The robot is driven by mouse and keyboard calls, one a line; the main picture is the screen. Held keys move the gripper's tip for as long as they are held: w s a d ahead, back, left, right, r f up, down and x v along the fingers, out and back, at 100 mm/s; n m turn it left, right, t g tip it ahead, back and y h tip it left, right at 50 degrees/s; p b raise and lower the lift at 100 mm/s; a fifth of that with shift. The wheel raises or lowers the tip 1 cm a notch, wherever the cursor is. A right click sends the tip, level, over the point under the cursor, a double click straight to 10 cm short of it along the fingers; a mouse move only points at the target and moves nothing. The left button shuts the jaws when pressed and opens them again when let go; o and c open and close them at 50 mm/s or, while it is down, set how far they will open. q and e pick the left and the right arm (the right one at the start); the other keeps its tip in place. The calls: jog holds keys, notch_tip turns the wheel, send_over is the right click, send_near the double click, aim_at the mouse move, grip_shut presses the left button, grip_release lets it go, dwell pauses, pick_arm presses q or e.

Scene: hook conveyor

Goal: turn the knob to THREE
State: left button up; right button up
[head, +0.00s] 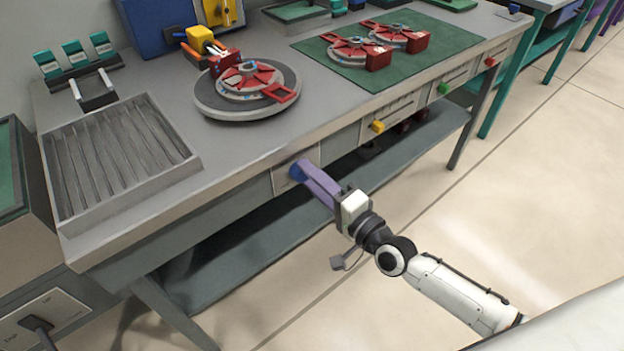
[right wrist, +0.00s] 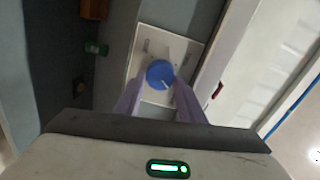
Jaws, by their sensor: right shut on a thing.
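The blue knob (head: 296,173) sits on a pale plate on the front of the workbench, below the top's edge. In the right wrist view the knob (right wrist: 159,72) is round, with a short white line towards its lower right. Small dark marks show on the plate around it, too small to read. My right gripper (head: 300,168) has its purple fingers at the knob, one on each side, shut on it. The fingers partly cover the knob in the head view. My left gripper is not in view.
The bench top holds a slotted grey tray (head: 195,163), a round turntable (head: 225,110) with a red-and-grey part, and a green mat (head: 450,38) with two similar parts. Yellow (head: 377,127), green (head: 443,88) and red (head: 490,61) knobs line the bench front. A shelf (head: 210,282) runs below.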

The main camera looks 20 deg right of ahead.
jog(key=shift+f+m, duration=0.1)
jog(key=shift+m, duration=0.6)
jog(key=o, duration=1)
jog(key=shift+o, duration=0.2)
jog(key=v, duration=1)
jog(key=shift+s, duration=0.2)
